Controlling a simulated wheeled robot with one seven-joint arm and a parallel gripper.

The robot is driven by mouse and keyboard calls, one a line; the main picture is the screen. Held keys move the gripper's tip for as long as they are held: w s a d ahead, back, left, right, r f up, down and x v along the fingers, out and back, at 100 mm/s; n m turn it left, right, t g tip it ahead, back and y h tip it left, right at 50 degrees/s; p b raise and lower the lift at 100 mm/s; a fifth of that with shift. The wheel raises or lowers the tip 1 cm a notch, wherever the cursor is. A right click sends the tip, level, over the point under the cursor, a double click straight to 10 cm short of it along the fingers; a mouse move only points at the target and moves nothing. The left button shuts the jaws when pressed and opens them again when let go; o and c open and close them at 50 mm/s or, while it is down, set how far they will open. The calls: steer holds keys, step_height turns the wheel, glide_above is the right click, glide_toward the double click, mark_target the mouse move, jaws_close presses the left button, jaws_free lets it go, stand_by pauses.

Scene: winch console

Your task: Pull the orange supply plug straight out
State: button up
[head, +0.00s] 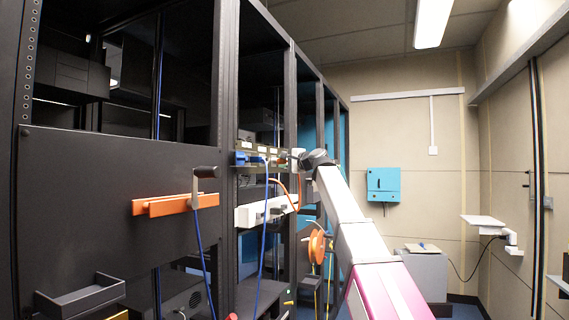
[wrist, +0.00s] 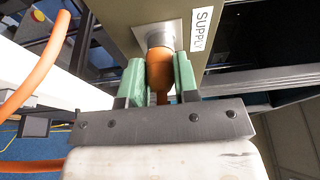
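The orange supply plug (wrist: 159,72) sits in a round grey metal socket (wrist: 160,36) beside a white SUPPLY label (wrist: 201,29) in the wrist view. My gripper (wrist: 160,72) has its two green fingers on either side of the plug, pressed against it with no clear gap. The plug's front end is hidden inside the socket, and its rear is partly hidden by the gripper body. In the head view my gripper (head: 292,157) reaches the rack's connector panel (head: 246,148); the plug is too small to make out there.
An orange cable (wrist: 38,72) loops at the left of the wrist view. Black rack posts (head: 290,110) stand close to my arm. The floor aisle at right is open.

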steer(key=shift+s+d, duration=0.1)
steer(key=shift+d, duration=0.05)
steer(key=shift+s+d, duration=0.3)
steer(key=shift+d, duration=0.5)
steer(key=shift+s+d, duration=0.25)
steer(key=shift+d, duration=0.5)
steer(key=d, duration=0.1)
steer(key=s+d, duration=0.1)
steer(key=shift+d, duration=0.4)
